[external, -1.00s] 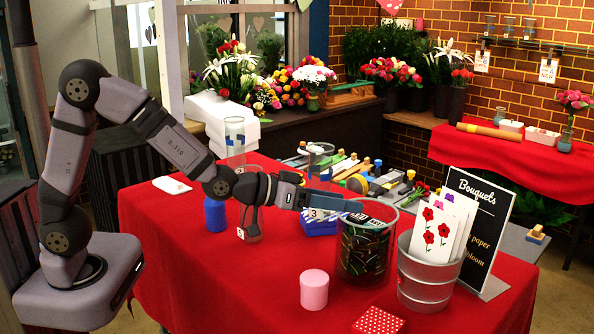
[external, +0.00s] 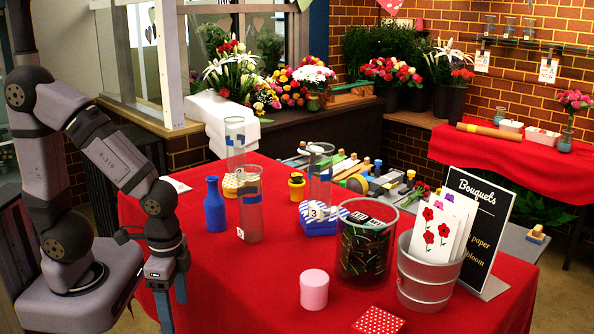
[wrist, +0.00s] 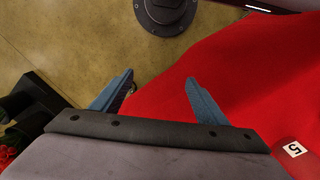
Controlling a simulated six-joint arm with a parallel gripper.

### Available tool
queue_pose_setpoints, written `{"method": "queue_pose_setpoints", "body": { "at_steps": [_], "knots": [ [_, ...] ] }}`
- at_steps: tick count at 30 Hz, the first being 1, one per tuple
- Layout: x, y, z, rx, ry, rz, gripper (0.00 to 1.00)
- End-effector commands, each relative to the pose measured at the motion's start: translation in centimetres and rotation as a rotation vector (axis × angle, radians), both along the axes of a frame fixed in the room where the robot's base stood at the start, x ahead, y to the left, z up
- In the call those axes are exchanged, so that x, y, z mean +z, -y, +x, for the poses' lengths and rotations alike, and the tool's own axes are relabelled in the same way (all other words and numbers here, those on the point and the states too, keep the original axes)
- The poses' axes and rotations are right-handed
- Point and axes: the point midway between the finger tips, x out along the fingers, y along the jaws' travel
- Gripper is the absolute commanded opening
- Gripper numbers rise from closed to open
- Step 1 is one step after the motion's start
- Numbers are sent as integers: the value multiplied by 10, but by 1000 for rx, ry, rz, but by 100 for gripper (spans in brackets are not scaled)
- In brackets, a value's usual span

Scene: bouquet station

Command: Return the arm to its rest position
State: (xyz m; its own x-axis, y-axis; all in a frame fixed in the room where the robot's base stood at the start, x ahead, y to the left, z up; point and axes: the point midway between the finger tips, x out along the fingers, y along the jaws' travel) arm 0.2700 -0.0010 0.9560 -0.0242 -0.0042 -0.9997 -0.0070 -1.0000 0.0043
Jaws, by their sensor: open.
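My arm is folded at the left in the external view. My gripper (external: 172,308) hangs pointing down in front of the left edge of the red table (external: 230,275). Its jaws are open and empty. In the wrist view, the two blue fingers of my gripper (wrist: 158,92) are spread apart, with floor and red cloth beyond them and nothing between them.
Nearest my gripper are a blue bottle (external: 215,208) and a tall glass vase (external: 250,215) tagged 5. A dark glass container (external: 365,245), metal bucket (external: 428,280) and pink cylinder (external: 314,290) stand further right. The table's front left is clear.

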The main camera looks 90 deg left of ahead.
Motion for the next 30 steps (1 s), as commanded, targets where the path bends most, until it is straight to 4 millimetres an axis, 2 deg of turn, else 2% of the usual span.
{"method": "queue_pose_setpoints", "body": {
  "at_steps": [1, 9, 12, 19, 30],
  "knots": [
    [33, -1, 8, 4, 21, 2, 68],
    [104, -1, 9, 10, 23, 3, 68],
    [124, -1, 9, 11, 23, 3, 68],
    [148, -1, 9, 13, 24, 3, 68],
    [149, -1, 10, 13, 25, 3, 68]
  ]
}}
